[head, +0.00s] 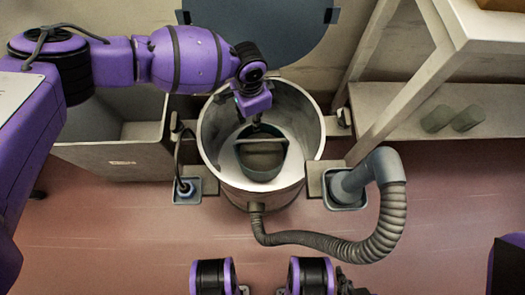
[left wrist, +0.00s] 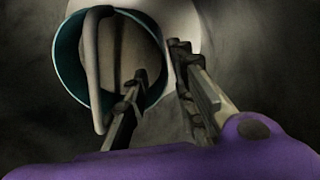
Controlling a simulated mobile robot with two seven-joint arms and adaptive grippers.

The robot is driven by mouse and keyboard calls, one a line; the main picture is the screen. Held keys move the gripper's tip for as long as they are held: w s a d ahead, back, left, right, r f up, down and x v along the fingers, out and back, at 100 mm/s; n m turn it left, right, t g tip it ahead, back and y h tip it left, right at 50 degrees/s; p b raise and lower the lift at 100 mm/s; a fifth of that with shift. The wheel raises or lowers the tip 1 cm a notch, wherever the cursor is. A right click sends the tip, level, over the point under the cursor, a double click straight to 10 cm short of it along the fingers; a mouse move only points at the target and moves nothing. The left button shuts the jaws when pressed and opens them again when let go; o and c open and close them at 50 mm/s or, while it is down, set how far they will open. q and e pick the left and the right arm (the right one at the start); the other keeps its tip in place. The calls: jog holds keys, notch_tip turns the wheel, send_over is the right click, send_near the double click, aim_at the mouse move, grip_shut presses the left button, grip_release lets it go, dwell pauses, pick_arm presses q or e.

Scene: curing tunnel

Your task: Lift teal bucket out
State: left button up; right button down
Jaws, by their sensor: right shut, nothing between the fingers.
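The teal bucket (head: 262,162) sits upright inside a large pale metal drum (head: 312,125). A pale handle or bar crosses its mouth. My left gripper (head: 256,122) reaches down into the drum from above, near the bucket's far rim. In the left wrist view the bucket (left wrist: 72,82) shows its teal rim and pale handle (left wrist: 97,75). My left gripper's fingers (left wrist: 160,68) are apart with nothing held between them, one over the bucket's mouth, the other beyond its rim. Contact cannot be told. My right gripper (head: 350,284) is dark, partly cut off at the bottom edge, and shut.
A ribbed grey hose (head: 385,228) runs from the drum's front to an elbow pipe on the right. A grey bin (head: 118,150) stands left. A shelf (head: 480,108) with two small dark cylinders stands right. A dark round lid (head: 262,30) is behind the drum.

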aim_at(256, 135)
pick_arm(q)
jog(key=f+b, duration=0.1)
jog(key=f, duration=0.2)
jog(key=f+b, duration=0.2)
jog(key=f, duration=0.1)
jog(key=shift+w+d+f, duration=0.1)
jog(key=shift+w+d, duration=0.05)
jog(key=shift+d, duration=0.05)
jog(key=shift+f, duration=0.25)
grip_shut()
